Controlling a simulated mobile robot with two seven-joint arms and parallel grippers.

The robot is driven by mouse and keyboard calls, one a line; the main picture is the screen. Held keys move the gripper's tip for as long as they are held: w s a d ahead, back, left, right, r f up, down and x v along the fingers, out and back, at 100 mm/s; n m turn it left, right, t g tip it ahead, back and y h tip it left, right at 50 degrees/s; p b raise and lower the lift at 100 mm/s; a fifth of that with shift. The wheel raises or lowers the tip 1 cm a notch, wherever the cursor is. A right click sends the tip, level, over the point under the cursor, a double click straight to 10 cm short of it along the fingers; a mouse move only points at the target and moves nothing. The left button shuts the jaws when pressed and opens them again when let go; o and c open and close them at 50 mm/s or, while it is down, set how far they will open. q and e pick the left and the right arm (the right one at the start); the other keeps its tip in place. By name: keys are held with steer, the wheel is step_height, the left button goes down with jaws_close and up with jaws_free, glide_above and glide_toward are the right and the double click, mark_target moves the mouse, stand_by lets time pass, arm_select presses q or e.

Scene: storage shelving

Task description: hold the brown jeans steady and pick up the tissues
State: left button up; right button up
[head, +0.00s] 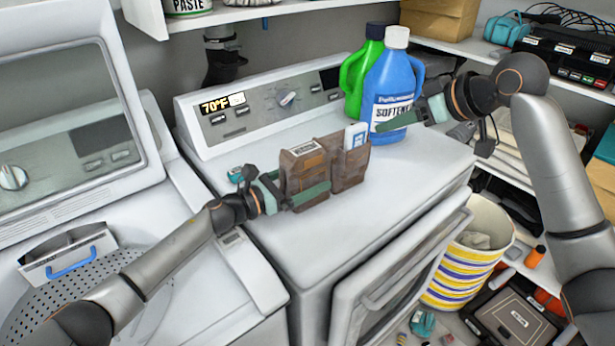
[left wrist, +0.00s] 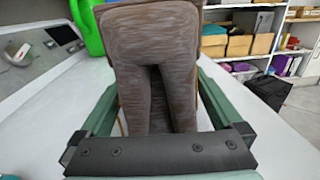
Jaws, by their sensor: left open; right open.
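The brown jeans (head: 331,167) stand on the white dryer top, with a labelled patch and pockets facing the head camera. The tissues (head: 356,136), a small white and blue pack, stick up from the right part of the jeans, their lower part hidden. My left gripper (head: 292,190) is open at the left part of the jeans. In the left wrist view its green fingers reach along both sides of the jeans (left wrist: 155,55); whether they touch the cloth I cannot tell. My right gripper (head: 398,119) is open, to the right of the tissues and in front of the blue bottle, holding nothing.
A blue softener bottle (head: 393,85) and a green bottle (head: 362,75) stand behind the jeans, close to my right gripper. The dryer's control panel (head: 270,103) rises at the back. The dryer top (head: 390,195) is clear in front. A striped basket (head: 462,260) stands lower right.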

arm_select(q)
jaws_close()
stand_by(0.9)
stand_by(0.6)
